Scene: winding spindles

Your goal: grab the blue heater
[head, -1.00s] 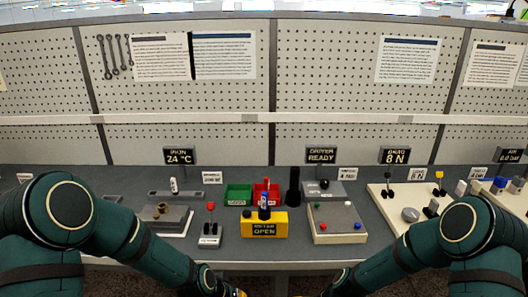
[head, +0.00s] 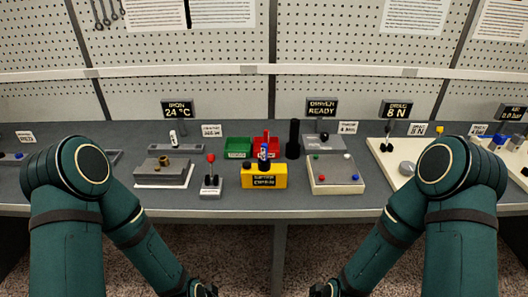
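A small blue and white upright piece (head: 263,151) stands at the yellow box (head: 264,181) in the middle of the bench. Other blue items are a blue knob (head: 355,178) on a pale panel and a blue block (head: 497,142) at the far right. I cannot tell which blue item is the heater. My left gripper (head: 203,291) and my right gripper (head: 325,291) are at the bottom edge, low in front of the bench and away from everything on it. Both are partly cut off and dark, so their finger state is unclear.
A grey fixture (head: 164,173), a red-knobbed lever (head: 211,180), green (head: 237,147) and red bins, and a black cylinder (head: 293,139) stand on the grey bench. A pegboard rises behind.

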